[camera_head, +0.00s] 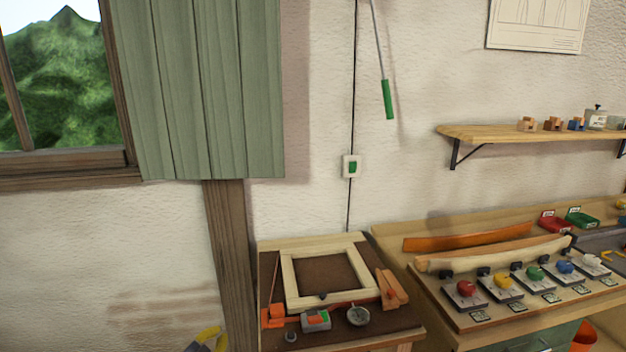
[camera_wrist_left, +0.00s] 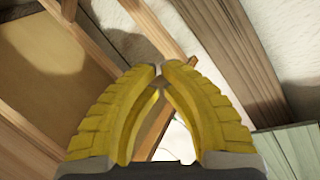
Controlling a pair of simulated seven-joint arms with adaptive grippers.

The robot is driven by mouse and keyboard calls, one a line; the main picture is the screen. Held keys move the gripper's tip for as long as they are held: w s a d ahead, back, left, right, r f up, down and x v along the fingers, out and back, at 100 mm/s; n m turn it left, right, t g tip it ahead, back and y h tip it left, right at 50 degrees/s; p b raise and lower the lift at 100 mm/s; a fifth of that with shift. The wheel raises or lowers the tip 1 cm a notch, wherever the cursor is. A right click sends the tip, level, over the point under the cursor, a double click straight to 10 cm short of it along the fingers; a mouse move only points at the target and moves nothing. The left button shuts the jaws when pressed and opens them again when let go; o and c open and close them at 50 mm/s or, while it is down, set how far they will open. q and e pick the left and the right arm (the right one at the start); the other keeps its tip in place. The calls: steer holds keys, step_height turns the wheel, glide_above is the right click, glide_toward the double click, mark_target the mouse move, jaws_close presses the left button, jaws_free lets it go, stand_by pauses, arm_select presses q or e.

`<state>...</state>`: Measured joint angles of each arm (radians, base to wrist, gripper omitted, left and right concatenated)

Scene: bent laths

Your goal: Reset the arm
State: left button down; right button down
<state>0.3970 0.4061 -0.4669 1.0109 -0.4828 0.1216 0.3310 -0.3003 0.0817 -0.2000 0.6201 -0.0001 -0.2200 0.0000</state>
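My right gripper is not in view. An orange-brown lath (camera_head: 465,238) and a pale bent lath (camera_head: 495,254) lie on the right-hand bench.
The small bench holds a wooden frame (camera_head: 288,279), a clamp (camera_head: 316,320), a round metal dish (camera_head: 358,316) and wooden pieces (camera_head: 391,289). Several coloured knobs line the right bench, with a shelf (camera_head: 490,133) above. A wooden post (camera_head: 231,260) stands near the gripper.

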arm_select(q)
steer(key=s+a+f+n+g+y, duration=0.15)
steer(key=s+f+g, duration=0.25)
steer(key=s+f, duration=1.15)
steer(key=s+a+f+n+g+y, duration=0.1)
steer(key=s+f+n+g+y, duration=0.15)
steer(key=s+f, duration=1.3)
steer(key=s+d+f+g, duration=0.2)
steer(key=s+f, duration=0.2)
steer(key=s, duration=0.9)
steer(key=s+d+f+n+g, duration=0.1)
steer(key=s+f, duration=0.4)
steer(key=s, duration=0.9)
steer(key=s+d+f+n+g, duration=0.1)
steer(key=s+d+f+g, duration=0.3)
steer(key=s, duration=1)
steer(key=shift+d+f, duration=0.15)
steer(key=shift+d, duration=0.6)
